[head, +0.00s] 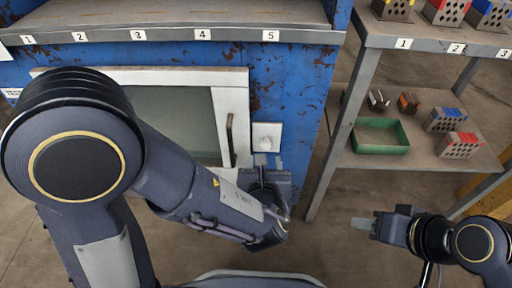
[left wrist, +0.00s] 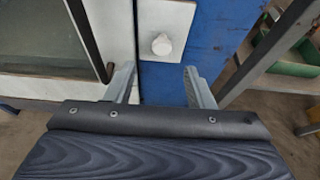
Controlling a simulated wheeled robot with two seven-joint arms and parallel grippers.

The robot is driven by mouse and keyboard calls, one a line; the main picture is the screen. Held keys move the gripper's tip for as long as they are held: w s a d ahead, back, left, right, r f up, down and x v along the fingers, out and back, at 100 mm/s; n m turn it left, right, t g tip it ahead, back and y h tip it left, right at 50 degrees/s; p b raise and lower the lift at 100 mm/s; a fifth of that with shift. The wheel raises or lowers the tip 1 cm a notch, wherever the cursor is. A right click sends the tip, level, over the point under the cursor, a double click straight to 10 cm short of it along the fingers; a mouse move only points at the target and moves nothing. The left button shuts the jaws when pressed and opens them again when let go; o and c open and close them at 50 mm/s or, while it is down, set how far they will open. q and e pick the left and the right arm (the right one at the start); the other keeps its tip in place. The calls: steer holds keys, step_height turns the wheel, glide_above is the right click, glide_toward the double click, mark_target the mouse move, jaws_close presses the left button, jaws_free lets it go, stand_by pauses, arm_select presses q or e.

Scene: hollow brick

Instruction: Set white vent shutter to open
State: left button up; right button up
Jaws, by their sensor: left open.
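A small white square plate with a round white knob (head: 267,137) is on the blue cabinet front, right of the white-framed door; it looks like the vent shutter. In the left wrist view the plate (left wrist: 178,22) and its knob (left wrist: 162,44) show near the top centre. Which setting it stands at, I cannot tell. My left gripper (head: 267,162) is just below the plate in the head view. In the left wrist view its fingers (left wrist: 159,76) are apart and empty, with the knob beyond the gap. My right gripper (head: 364,223) is over the floor, away from the cabinet, its finger gap unclear.
The white-framed door (head: 232,92) has a dark vertical handle (head: 230,140) close left of my left gripper. A shelf rack (head: 350,130) on the right holds a green tray (head: 380,149) and several hollow bricks (head: 462,145). A numbered ledge (head: 170,37) tops the cabinet.

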mark_target(266, 146)
arm_select(q)
steer(key=b+x, duration=0.2)
steer(key=x, duration=0.5)
steer(key=shift+w+d+f, duration=0.1)
steer(key=shift+w+f, duration=0.05)
steer(key=shift+w, duration=0.25)
jaws_close()
